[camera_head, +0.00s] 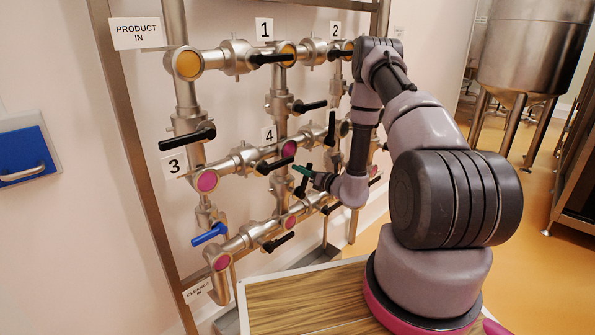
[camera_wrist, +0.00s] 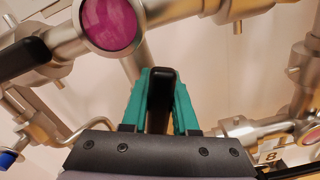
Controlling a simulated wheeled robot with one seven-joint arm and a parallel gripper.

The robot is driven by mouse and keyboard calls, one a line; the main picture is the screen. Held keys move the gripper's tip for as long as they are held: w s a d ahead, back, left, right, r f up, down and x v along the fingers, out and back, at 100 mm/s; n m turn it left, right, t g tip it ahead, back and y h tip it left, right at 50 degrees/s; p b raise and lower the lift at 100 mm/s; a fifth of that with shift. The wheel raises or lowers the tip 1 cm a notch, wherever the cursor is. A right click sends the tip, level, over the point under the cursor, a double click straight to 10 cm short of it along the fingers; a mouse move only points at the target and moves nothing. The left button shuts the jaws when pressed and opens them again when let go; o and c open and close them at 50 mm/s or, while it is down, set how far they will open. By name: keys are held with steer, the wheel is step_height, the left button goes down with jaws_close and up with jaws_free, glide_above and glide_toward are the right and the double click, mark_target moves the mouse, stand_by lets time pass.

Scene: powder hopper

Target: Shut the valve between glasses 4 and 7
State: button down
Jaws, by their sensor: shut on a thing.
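The pink glass 4 (camera_head: 289,149) sits to the right of its number label (camera_head: 268,134). The pink glass 7 (camera_head: 291,221) is below it on the lower pipe. Between them, the valve's black handle (camera_head: 301,186) stands steeply, roughly along the upright pipe. My gripper (camera_head: 304,170) has teal fingers and reaches it from the right. In the wrist view, my gripper (camera_wrist: 160,82) is shut on the black handle (camera_wrist: 160,92), one finger on each side. A pink glass (camera_wrist: 112,22) shows above it. The valve body is mostly hidden.
Other black handles stick out close by, one above (camera_head: 310,106) and one below (camera_head: 278,242). A blue handle (camera_head: 209,234) is at lower left. A wood-topped surface (camera_head: 290,300) lies below the pipes. A steel hopper (camera_head: 528,50) stands at the back right.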

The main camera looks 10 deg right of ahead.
steer(key=w+d+f+m, duration=0.2)
steer(key=d+f+m, duration=0.2)
steer(key=f+m, duration=0.5)
steer(key=shift+d+f+m, duration=0.2)
steer(key=shift+d+m, duration=0.1)
steer(key=shift+m, duration=2.6)
steer(key=c, duration=0.7)
jaws_free()
steer(key=shift+w, duration=0.1)
steer(key=shift+w+f, duration=0.1)
steer(key=shift+f, duration=0.05)
steer(key=shift+w+r, duration=0.1)
steer(key=shift+r, duration=0.2)
